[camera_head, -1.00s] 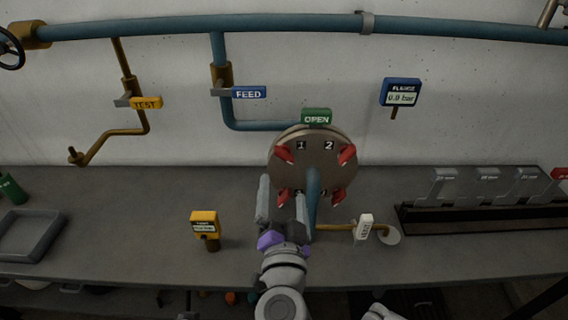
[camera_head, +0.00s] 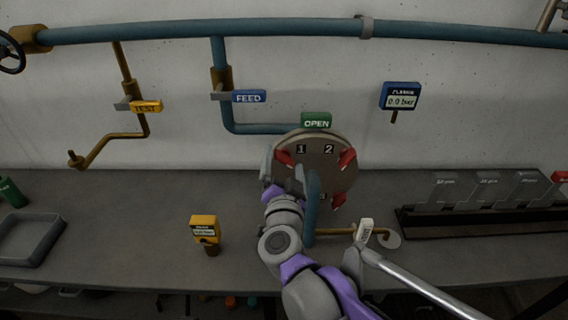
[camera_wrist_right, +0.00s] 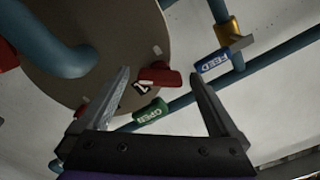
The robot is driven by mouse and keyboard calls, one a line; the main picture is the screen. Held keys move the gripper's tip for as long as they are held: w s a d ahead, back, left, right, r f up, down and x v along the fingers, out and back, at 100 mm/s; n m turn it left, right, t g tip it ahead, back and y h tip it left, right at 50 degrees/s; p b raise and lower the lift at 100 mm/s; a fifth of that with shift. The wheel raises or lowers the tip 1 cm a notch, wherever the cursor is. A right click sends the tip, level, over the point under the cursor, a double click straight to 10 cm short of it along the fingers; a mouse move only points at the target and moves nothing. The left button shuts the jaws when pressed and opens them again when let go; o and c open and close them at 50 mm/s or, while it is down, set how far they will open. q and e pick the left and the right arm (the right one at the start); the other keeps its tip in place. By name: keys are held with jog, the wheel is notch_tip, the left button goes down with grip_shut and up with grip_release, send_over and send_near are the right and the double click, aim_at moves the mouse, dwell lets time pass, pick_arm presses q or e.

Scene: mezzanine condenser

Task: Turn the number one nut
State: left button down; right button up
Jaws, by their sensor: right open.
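The number one nut (camera_head: 284,157) is a red piece at the upper left of a round brown flange (camera_head: 318,178), beside the label "1". My right gripper (camera_head: 283,168) is open at the flange's left side. In the right wrist view the red nut (camera_wrist_right: 160,77) shows between the tips of the open right gripper (camera_wrist_right: 158,73), apart from both fingers in the picture. Whether the fingers reach around it in depth is unclear. The number two nut (camera_head: 347,159) is at upper right, another red nut (camera_head: 339,200) at lower right. My left gripper is not in view.
A blue pipe (camera_head: 312,205) stands in front of the flange. The green OPEN sign (camera_head: 316,120) sits above it. A yellow gauge (camera_head: 205,229) and a white tag (camera_head: 364,231) stand on the bench. The gauge on the wall (camera_head: 401,96) reads 0.0 bar.

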jog(key=c, duration=1.4)
jog(key=shift+o, duration=0.2)
jog(key=shift+m, duration=0.3)
jog(key=m, duration=0.3)
jog(key=shift+p, duration=0.4)
jog(key=m+p, duration=0.1)
jog(key=m, duration=0.8)
jog(key=shift+p, duration=0.35)
jog(key=shift+m+p, duration=0.3)
jog(key=shift+m, duration=1.5)
